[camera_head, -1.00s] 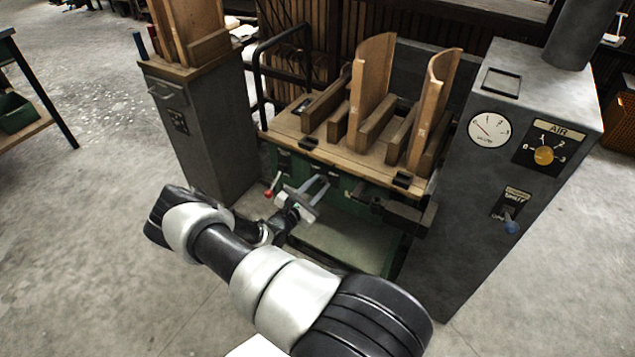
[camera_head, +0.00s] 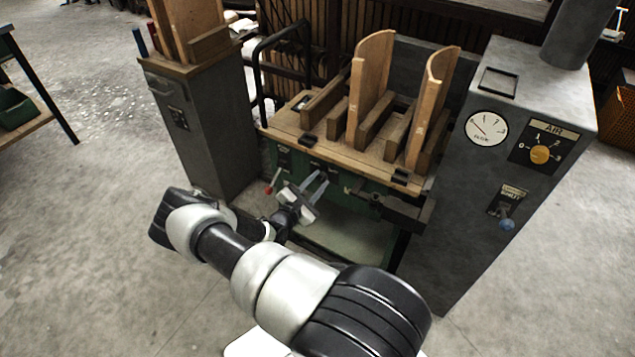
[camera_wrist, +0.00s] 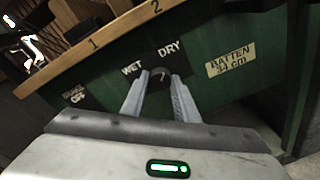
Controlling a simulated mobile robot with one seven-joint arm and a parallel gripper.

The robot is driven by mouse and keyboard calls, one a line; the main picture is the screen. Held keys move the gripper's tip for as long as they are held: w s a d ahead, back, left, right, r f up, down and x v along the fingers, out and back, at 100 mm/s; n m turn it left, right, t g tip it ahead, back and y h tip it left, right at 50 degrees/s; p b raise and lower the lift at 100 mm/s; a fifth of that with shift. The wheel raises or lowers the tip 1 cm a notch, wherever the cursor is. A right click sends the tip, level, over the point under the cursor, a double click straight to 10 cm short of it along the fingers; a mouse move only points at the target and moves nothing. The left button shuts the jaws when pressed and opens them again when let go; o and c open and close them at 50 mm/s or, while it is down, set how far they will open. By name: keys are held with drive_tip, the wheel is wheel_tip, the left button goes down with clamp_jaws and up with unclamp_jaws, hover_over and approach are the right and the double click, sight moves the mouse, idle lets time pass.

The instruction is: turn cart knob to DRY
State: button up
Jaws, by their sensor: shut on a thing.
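The cart (camera_head: 345,215) is green with a wooden top, between two grey cabinets. In the wrist view its front panel (camera_wrist: 215,95) carries a dark knob (camera_wrist: 160,75) with a small light mark. The label WET (camera_wrist: 131,67) is left of the knob and DRY (camera_wrist: 169,48) is above right of it. My gripper (camera_wrist: 160,80) is at the panel, its two fingers shut on the knob, one on each side. In the head view my gripper (camera_head: 315,180) reaches the cart front. The knob's exact pointing is hard to tell.
A red-tipped lever (camera_head: 270,188) is left of my gripper on the cart front. A dark block (camera_head: 402,212) juts out at right. The right cabinet has an AIR knob (camera_head: 540,154) and a blue-tipped lever (camera_head: 506,224). Curved boards (camera_head: 370,85) stand on top.

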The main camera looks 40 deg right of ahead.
drive_tip(key=o, duration=1.1)
drive_tip(key=shift+c, duration=0.2)
drive_tip(key=p+v, duration=0.2)
drive_tip(key=v, duration=1.5)
drive_tip(key=shift+a, duration=0.25)
